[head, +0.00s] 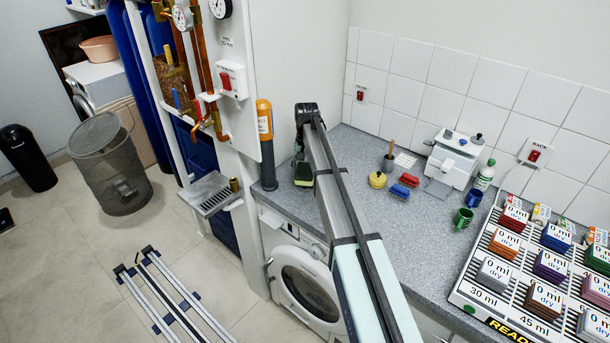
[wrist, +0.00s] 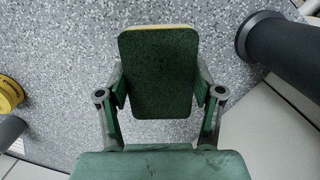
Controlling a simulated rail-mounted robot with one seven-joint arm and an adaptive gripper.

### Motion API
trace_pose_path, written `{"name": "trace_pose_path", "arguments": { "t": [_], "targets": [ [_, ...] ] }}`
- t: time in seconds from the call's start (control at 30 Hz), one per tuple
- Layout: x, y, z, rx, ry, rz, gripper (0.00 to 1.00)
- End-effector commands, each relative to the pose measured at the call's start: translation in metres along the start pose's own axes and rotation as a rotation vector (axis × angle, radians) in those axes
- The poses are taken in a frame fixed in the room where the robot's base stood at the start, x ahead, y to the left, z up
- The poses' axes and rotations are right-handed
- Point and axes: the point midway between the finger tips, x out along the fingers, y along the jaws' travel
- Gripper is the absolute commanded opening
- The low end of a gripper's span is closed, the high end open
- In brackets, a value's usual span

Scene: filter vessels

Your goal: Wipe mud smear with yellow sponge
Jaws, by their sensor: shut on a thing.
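The yellow sponge (wrist: 158,72) is between my gripper's fingers (wrist: 160,93) in the wrist view. Its dark green face is toward the camera, and a thin yellow edge shows at the top. In the head view the sponge (head: 303,181) is a small green and yellow block at the end of my arm, over the left end of the grey counter. My gripper (head: 303,170) is shut on it and partly hidden there. I cannot tell whether the sponge touches the counter. I cannot make out a mud smear in either view.
An orange and dark upright tube (head: 265,140) stands left of my gripper. A rack of labelled blocks (head: 465,290) is at right.

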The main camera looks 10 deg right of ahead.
Motion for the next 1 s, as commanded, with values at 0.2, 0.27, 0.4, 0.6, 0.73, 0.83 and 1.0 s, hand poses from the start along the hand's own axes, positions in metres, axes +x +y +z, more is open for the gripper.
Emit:
{"name": "trace_pose_path", "arguments": {
  "t": [0.2, 0.27, 0.4, 0.6, 0.73, 0.83, 1.0],
  "targets": [
    [-0.023, 0.000, 0.003, 0.000, 0.000, 0.000, 0.33],
    [-0.028, 0.000, 0.004, 0.000, 0.000, 0.000, 0.33],
    [-0.040, 0.000, 0.006, 0.000, 0.001, 0.000, 0.33],
    [-0.047, 0.000, 0.007, 0.000, 0.000, 0.000, 0.33],
    [-0.047, 0.000, 0.007, 0.000, -0.001, 0.000, 0.33],
    [-0.047, 0.000, 0.007, 0.000, -0.001, 0.000, 0.33],
    [-0.047, 0.000, 0.007, 0.000, -0.001, 0.000, 0.33]
  ]
}}
